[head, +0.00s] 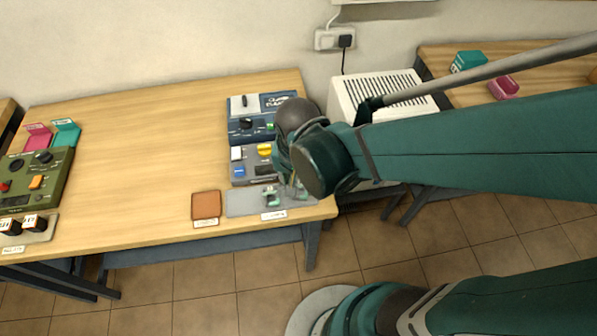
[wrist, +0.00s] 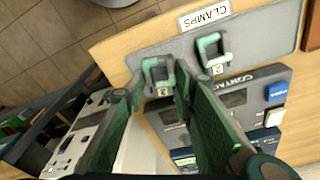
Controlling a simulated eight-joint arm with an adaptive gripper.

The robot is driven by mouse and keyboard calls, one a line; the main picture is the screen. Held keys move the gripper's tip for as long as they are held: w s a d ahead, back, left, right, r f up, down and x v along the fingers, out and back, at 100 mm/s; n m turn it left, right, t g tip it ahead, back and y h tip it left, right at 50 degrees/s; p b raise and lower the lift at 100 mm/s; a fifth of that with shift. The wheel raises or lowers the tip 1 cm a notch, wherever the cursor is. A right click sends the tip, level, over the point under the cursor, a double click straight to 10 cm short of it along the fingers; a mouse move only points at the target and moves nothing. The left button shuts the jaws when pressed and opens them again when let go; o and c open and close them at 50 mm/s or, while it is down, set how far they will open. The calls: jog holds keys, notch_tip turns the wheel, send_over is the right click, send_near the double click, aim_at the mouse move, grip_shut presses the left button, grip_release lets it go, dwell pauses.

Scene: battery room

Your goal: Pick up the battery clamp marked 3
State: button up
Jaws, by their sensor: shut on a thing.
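Two pale green and grey clamps are by the grey mat (wrist: 260,35) in the wrist view. One clamp (wrist: 157,70) is between the fingertips of my gripper (wrist: 151,82), which is shut on it; its small tag looks like a 3 but is hard to read. The other clamp (wrist: 213,52) lies on the mat beside it, free of the fingers; its tag is also hard to read. In the head view the free clamp (head: 271,197) shows on the mat, while my gripper (head: 293,188) largely hides the held one. I cannot tell whether the held clamp touches the mat.
A green control box (head: 40,178) is at the far left. A white slatted unit (head: 375,92) stands right of the table. The table's middle is clear.

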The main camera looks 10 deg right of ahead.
notch_tip(320, 180, up, 8)
jog(key=p, duration=0.3)
jog(key=shift+r, duration=0.15)
